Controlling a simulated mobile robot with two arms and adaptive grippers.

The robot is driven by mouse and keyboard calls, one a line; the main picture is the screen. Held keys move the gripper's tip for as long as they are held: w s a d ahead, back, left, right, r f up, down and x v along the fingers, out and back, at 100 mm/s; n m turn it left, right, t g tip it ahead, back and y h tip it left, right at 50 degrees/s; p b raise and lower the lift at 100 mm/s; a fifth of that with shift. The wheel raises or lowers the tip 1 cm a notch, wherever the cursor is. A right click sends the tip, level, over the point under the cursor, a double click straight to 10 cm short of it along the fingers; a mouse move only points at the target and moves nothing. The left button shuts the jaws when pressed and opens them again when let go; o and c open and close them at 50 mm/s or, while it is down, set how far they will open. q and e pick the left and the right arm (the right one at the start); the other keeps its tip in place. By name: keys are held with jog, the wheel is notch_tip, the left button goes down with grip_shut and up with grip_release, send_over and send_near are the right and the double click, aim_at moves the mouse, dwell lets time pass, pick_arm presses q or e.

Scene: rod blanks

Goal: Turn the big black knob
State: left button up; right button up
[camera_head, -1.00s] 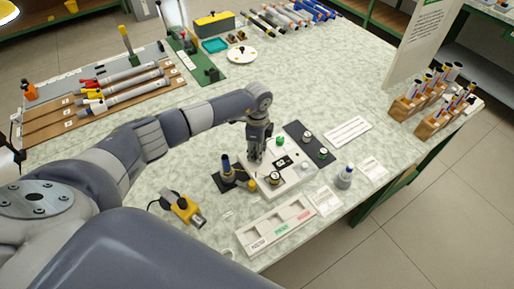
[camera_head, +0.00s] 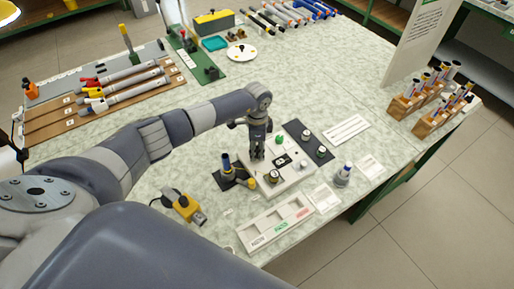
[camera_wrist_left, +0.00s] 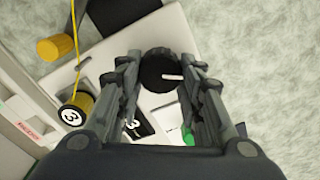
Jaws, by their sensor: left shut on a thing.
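The big black knob (camera_wrist_left: 158,71) with a white pointer line sits on a pale panel (camera_wrist_left: 190,30) in the left wrist view. My left gripper (camera_wrist_left: 162,66) has one finger on each side of it and is shut on it. In the head view my left gripper (camera_head: 257,157) points down at the back left part of the panel (camera_head: 290,180), and the knob is hidden behind the fingers there. My right gripper is not in view.
A black-and-yellow knob (camera_wrist_left: 74,114) and a green button (camera_wrist_left: 187,134) are on the panel near the fingers. A dark blue upright part (camera_head: 226,163) stands left of the panel. A labelled tray (camera_head: 273,226) lies in front.

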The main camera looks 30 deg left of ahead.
aim_at(257, 150)
pick_arm(q)
jog(key=o, duration=1.1)
jog(key=shift+c, duration=0.2)
notch_tip(257, 150, up, 12)
